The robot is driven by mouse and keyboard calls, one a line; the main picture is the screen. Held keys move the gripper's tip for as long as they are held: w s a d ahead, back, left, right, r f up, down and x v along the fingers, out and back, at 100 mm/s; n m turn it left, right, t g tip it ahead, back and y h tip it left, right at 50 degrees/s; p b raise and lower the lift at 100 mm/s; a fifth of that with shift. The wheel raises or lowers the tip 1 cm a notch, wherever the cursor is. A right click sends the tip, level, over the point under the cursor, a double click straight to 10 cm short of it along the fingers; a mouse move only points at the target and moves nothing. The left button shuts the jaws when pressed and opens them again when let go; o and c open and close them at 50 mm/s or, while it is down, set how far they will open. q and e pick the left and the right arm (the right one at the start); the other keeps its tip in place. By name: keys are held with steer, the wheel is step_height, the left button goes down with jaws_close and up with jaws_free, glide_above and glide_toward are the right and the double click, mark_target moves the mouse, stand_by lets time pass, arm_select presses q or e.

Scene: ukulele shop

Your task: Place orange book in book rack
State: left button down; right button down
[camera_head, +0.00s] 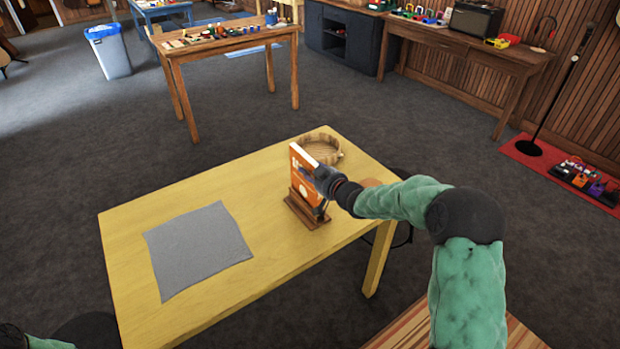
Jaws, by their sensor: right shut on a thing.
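The orange book (298,168) stands upright, its lower edge at the brown wooden book rack (302,211) near the right end of the yellow table (165,193). My right gripper (323,181) is shut on the book from its right side and hides part of the cover. The book appears to be in or just over the rack; I cannot tell whether its bottom rests there. My left arm shows only at the bottom left corner, and its gripper's fingers cannot be made out.
A round wooden tray (336,160) sits just behind the book. A grey cloth (197,248) lies flat on the left part of the table. A brown table (232,44) with small items stands farther back. The middle of the yellow table is clear.

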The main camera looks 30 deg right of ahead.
arm_select(q)
steer(key=shift+f, duration=0.6)
arm_select(e)
step_height(320, 180, down, 2)
steer(key=shift+f+b, duration=0.15)
steer(key=shift+b, duration=0.2)
steer(key=c, duration=1)
jaws_free()
arm_select(q)
steer(key=shift+f, duration=0.1)
arm_select(e)
steer(key=shift+s+r, duration=0.2)
arm_select(q)
step_height(320, 180, up, 4)
steer(key=p, duration=0.3)
steer(key=shift+f, duration=0.25)
arm_select(e)
steer(key=v, duration=1.1)
steer(key=shift+s, duration=0.35)
